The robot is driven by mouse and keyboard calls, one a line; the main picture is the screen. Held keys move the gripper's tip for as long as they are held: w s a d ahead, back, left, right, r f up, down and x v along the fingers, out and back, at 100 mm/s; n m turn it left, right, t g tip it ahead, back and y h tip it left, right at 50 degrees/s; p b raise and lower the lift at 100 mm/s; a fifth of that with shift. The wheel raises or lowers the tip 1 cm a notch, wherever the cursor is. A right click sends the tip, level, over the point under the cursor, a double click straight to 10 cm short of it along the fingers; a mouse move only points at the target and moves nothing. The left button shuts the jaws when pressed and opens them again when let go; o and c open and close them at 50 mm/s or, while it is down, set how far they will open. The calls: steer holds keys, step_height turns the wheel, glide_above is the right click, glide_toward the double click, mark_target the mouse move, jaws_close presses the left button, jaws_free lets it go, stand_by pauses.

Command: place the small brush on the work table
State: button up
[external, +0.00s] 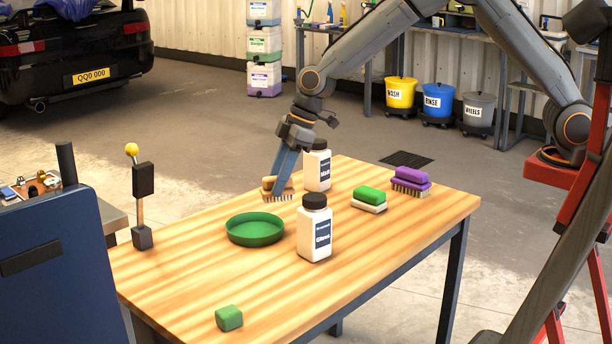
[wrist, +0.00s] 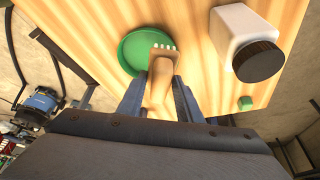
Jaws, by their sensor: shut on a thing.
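The small brush (external: 279,190) has a tan wooden body and pale bristles. It is at the back edge of the work table (external: 190,275), bristles down. My gripper (external: 282,178) is shut on it from above. In the wrist view the brush (wrist: 161,80) sits between the two fingers (wrist: 160,98), its bristle end over the green dish. I cannot tell whether the bristles touch the table top.
White bottles stand close by, one behind (external: 317,168) and one in front (external: 314,232). A green-topped brush (external: 369,197), a purple-topped brush (external: 410,183) and a green block (external: 229,318) are also on the table. The front middle is clear.

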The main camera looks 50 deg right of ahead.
steer(key=d+m+t+h, duration=0.2)
steer(key=d+m, duration=0.5)
steer(key=d, duration=2.7)
steer(key=s+d+m+p, duration=0.2)
steer(key=s+d+p, duration=0.1)
steer(key=s+d, duration=0.15)
steer(key=s+a+m+h+p, duration=0.2)
steer(key=s+a+m+p, duration=0.1)
steer(key=s+a+p, duration=0.75)
steer(key=shift+s+d+f+b, duration=0.3)
steer(key=shift+f+b, duration=0.35)
steer(key=shift+f, duration=1)
steer(key=shift+s+d+f+b, duration=0.3)
steer(key=shift+f+b, duration=0.4)
steer(key=shift+f, duration=0.9)
steer(key=shift+s+d+f+b, duration=0.3)
steer(key=shift+f+b, duration=0.35)
steer(key=shift+f, duration=1)
steer(key=shift+a+f, duration=0.1)
steer(key=o, duration=0.7)
steer(key=shift+f, duration=0.1)
steer(key=shift+c, duration=0.2)
steer(key=o, duration=0.4)
